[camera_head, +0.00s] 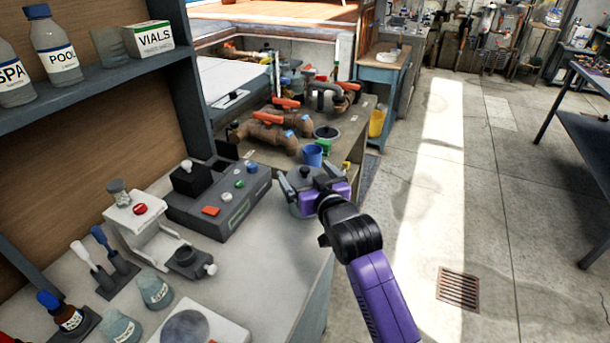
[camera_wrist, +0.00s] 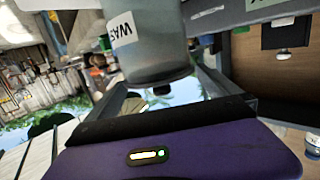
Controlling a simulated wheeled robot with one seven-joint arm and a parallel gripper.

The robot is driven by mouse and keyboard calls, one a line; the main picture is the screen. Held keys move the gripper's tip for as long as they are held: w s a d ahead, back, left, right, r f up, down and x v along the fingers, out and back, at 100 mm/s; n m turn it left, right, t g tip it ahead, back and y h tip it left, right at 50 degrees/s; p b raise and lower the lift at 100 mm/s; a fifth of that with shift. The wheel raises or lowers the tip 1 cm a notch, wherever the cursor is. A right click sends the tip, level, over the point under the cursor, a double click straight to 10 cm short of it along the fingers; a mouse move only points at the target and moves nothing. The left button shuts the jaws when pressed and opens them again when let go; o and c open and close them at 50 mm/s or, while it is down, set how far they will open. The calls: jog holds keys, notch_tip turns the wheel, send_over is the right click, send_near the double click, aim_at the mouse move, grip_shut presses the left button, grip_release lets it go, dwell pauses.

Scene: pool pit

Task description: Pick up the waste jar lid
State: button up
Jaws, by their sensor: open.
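The waste jar (camera_wrist: 150,35) is a grey vessel with a white label reading "WAS" in the wrist view, where it appears upside down. Its grey lid (camera_wrist: 163,78) is at the jar's end nearest my gripper, with a small dark knob below it in the picture.
A grey control box (camera_head: 222,200) stands just left of the jar. A blue cup (camera_head: 312,155) and brown pipe fittings (camera_head: 265,135) are behind it. Flasks (camera_head: 152,290) stand at the front left. The floor to the right is clear around a drain grate (camera_head: 458,288).

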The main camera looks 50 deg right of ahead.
jog(key=shift+w+d, duration=0.15)
jog(key=shift+w, duration=0.25)
jog(key=shift+f, duration=0.1)
jog(key=c, duration=1.3)
jog(key=shift+o, duration=0.2)
